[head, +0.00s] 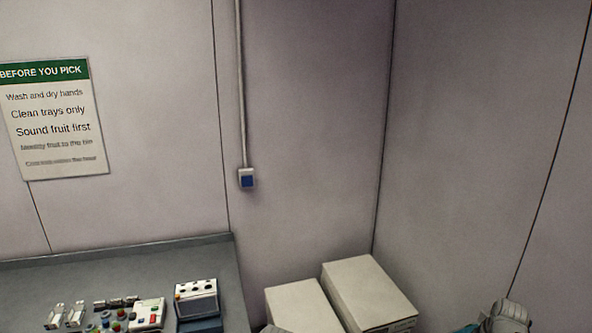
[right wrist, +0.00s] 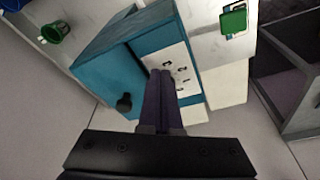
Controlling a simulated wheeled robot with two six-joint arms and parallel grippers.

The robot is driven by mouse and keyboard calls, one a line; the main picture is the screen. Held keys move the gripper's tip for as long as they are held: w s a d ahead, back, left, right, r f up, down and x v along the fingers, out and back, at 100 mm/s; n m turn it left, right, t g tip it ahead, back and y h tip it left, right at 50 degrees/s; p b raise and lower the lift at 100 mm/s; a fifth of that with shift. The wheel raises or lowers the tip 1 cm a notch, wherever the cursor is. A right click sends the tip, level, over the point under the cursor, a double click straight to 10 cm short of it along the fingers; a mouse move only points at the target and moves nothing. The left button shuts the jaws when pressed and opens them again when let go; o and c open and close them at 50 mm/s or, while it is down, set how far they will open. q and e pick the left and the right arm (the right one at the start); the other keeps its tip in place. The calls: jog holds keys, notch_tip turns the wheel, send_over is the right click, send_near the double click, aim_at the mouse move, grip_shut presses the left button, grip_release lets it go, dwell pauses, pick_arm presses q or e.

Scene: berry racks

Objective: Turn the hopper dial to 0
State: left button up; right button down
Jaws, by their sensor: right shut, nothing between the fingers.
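In the right wrist view a teal box (right wrist: 110,68), which looks like the hopper, has a white panel (right wrist: 186,59) with small dark marks on it. My right gripper (right wrist: 160,74) is shut and empty, its fingertips at or just in front of the left edge of this panel. I cannot tell whether they touch it. The dial itself is not clearly seen; the fingers may hide it, and the marks are too small to read. A black knob (right wrist: 124,103) sticks out from the teal face left of the fingers. My left gripper is not in view.
The right wrist view also shows a green cup (right wrist: 55,32), a green block (right wrist: 234,21) and a grey open-sided frame (right wrist: 305,120). In the head view a grey bench (head: 130,262) holds several small items, and two pale boxes (head: 368,290) stand in the corner.

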jog(key=shift+w, duration=0.3)
dwell(0.4)
jog(key=shift+a, duration=0.5)
jog(key=shift+w+a, duration=0.15)
jog(key=shift+a, duration=0.15)
jog(key=shift+w+a, duration=0.1)
jog(key=shift+a, duration=0.15)
dwell(0.4)
jog(key=shift+s+a, duration=0.15)
jog(key=shift+s, duration=0.15)
notch_tip(320, 180, up, 6)
jog(key=p, duration=0.6)
